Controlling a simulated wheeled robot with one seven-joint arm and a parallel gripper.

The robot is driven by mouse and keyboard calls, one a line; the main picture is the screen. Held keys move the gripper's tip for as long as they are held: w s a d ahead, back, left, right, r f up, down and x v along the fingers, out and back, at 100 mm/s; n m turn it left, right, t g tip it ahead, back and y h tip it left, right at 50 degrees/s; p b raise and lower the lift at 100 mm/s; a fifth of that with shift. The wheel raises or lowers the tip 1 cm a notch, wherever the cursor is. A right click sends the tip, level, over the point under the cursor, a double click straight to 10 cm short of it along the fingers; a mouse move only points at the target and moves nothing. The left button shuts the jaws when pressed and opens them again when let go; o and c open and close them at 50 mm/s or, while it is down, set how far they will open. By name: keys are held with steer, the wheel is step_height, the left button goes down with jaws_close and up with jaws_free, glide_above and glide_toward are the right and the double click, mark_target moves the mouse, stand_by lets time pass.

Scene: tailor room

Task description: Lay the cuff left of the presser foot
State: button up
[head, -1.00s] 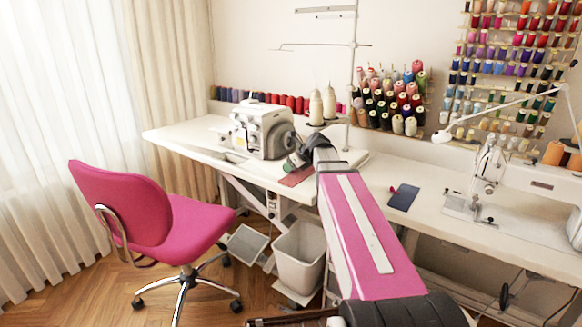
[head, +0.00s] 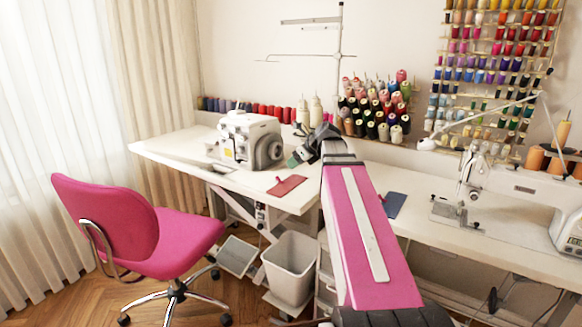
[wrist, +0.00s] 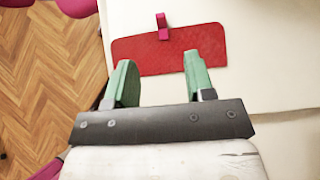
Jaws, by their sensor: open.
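A flat red fabric piece (head: 286,186) with a small pink tab lies on the white table, front of the white overlock machine; it looks like a cuff. It also shows in the wrist view (wrist: 172,55), with its tab (wrist: 162,28) beyond my fingertips. My gripper (head: 296,161) is open and empty above the table, behind the red piece in the head view. In the wrist view my green fingers (wrist: 158,70) are spread, overlapping its near edge. A dark blue piece (head: 393,204) with a red tab lies farther right. The sewing machine's presser foot area (head: 462,197) is at right, too small to make out.
The overlock machine (head: 243,140) stands close left of my gripper. Thread cones (head: 316,111) stand behind it. A pink chair (head: 110,225) and a white bin (head: 291,266) are on the floor. The tabletop around the dark blue piece is mostly clear.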

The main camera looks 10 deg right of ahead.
steer(key=n, duration=0.1)
step_height(320, 180, up, 2)
steer(key=n+g+h, duration=0.6)
steer(key=n, duration=1.1)
glide_above(278, 177)
steer(key=f, duration=0.5)
steer(key=shift+w+a, duration=0.25)
steer(key=shift+a, duration=0.05)
steer(key=shift+d+f, duration=0.15)
steer(key=shift+f, duration=1.2)
steer(key=shift+d+f, duration=0.15)
steer(key=shift+f, duration=1.15)
jaws_close()
